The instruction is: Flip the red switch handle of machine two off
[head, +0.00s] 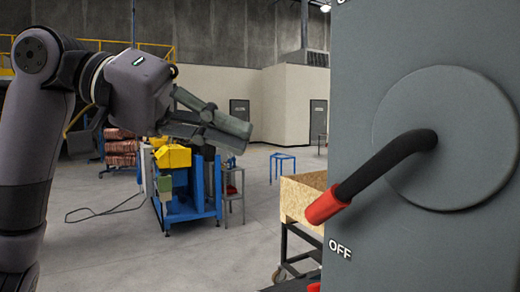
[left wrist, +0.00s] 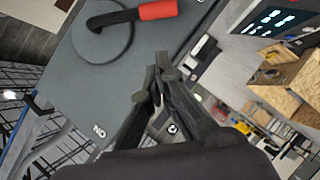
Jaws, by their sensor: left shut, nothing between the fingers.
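The grey switch box (head: 430,250) of the machine fills the right of the head view, with a round disc (head: 455,120) on its face. A black lever with a red grip (head: 327,205) slants down and left from the disc. The grip's end is just above the OFF label (head: 340,249). My left gripper (head: 242,135) is shut and empty, left of the red handle and apart from it. In the left wrist view my shut fingers (left wrist: 162,75) are beside the box, below the red grip (left wrist: 158,10); the ON label (left wrist: 98,131) shows upside down. My right gripper is not in view.
A blue stand with yellow parts (head: 172,157) is on the floor behind my left gripper. A wooden crate on a cart (head: 298,197) stands behind the box's left edge. A lit display panel (left wrist: 275,20) shows in the left wrist view. Open floor lies between.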

